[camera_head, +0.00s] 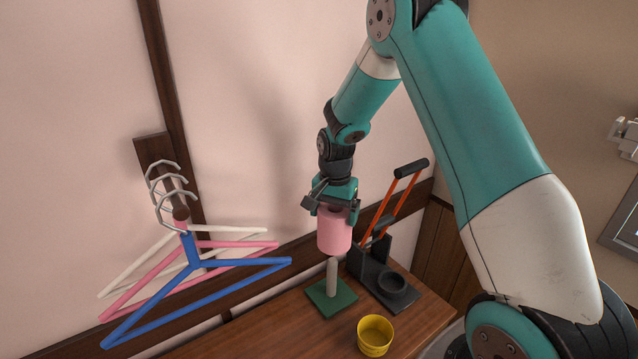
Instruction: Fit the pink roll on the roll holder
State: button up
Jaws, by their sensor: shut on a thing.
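The pink roll (334,234) is upright in my gripper (333,209), whose fingers are shut on its top end. The roll holder is a pale upright post (332,275) on a green square base (331,299), standing on the wooden table. The roll is right above the post in this view. Its lower edge is close to the post's top or overlaps it. I cannot tell whether the post's tip is inside the roll, as the roll hides that part.
A yellow cup (375,336) stands in front on the table (270,335). Blue, pink and white hangers (200,266) hang from a wall peg at left.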

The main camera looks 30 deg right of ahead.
aim_at(331, 261)
jog(key=shift+w+d+f+b, duration=0.1)
jog(key=shift+w+f+b, duration=0.05)
jog(key=shift+f+b, duration=2.65)
jog(key=shift+w+f+b, duration=0.1)
jog(key=shift+f+b, duration=1.75)
jog(key=shift+f, duration=1.85)
jog(key=shift+w+d+f+b, duration=0.1)
jog(key=shift+w+f+b, duration=0.05)
jog(key=shift+f+b, duration=2.65)
jog(key=shift+f, duration=1.05)
jog(key=o, duration=0.9)
notch_tip(331, 261, up, 18)
jog(key=b, duration=0.2)
jog(key=shift+f, duration=0.25)
